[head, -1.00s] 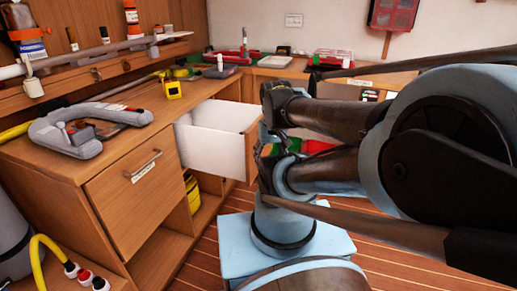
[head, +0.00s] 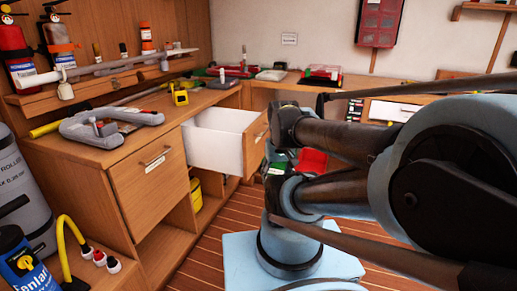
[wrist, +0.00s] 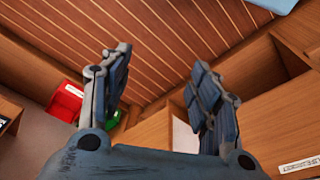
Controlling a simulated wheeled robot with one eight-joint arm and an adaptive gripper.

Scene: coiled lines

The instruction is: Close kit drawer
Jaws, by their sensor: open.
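The kit drawer (head: 220,140) is pulled out from the wooden bench in the head view, with white inner walls and a wooden front (head: 257,139). It looks empty where I can see inside. Part of its white side (wrist: 184,140) shows low between my fingers in the wrist view. My gripper (wrist: 163,62) is open and empty, its two dark fingers spread apart near the drawer. In the head view my arm hides the gripper, so I cannot tell whether it touches the drawer front.
A closed labelled drawer (head: 150,180) is left of the open one. A grey curved tool (head: 105,128) and a yellow device (head: 180,98) lie on the bench. A red box (wrist: 67,101) shows in the wrist view. Striped floor (head: 185,262) is clear in front of the bench.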

